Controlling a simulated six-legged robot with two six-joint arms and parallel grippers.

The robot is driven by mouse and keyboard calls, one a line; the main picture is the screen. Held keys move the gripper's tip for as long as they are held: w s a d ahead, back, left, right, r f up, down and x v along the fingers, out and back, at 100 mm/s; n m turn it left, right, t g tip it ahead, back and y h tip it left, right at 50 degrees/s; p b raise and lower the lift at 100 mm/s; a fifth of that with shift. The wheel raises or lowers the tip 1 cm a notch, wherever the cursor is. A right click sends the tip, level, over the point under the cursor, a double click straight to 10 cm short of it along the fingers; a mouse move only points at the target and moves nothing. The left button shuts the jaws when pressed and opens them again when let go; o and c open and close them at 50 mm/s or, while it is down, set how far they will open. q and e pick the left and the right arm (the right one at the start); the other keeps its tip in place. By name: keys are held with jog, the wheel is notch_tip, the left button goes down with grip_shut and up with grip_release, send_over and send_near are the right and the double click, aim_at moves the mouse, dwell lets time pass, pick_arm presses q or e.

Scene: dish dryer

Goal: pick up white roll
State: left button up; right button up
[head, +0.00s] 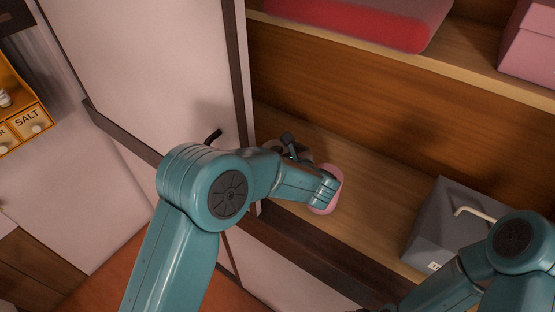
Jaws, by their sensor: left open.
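A pale pinkish round thing (332,203), which may be the white roll, stands on the lower shelf and is mostly hidden behind my left wrist. My left arm reaches from the bottom into the shelf. My left gripper (292,148) shows as small dark parts beside the wrist and is open. Its fingertips are largely hidden, and I cannot tell whether they touch anything. A greyish rounded shape (272,145) shows right by the gripper. My right arm comes in at the bottom right, and its gripper is out of view.
A grey box (437,222) with a pale handle stands on the shelf (375,205) at the right. A white cabinet door (165,75) borders the shelf on the left. A red-pink object (365,25) and a pink box (530,45) sit on the upper shelf.

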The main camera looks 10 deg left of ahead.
pick_arm(q)
jog(key=shift+x, duration=0.85)
jog(key=shift+c, duration=0.9)
jog(key=c, duration=0.6)
jog(key=shift+s+a+r, duration=0.15)
jog(key=shift+r, duration=0.05)
jog(key=shift+c, duration=1.3)
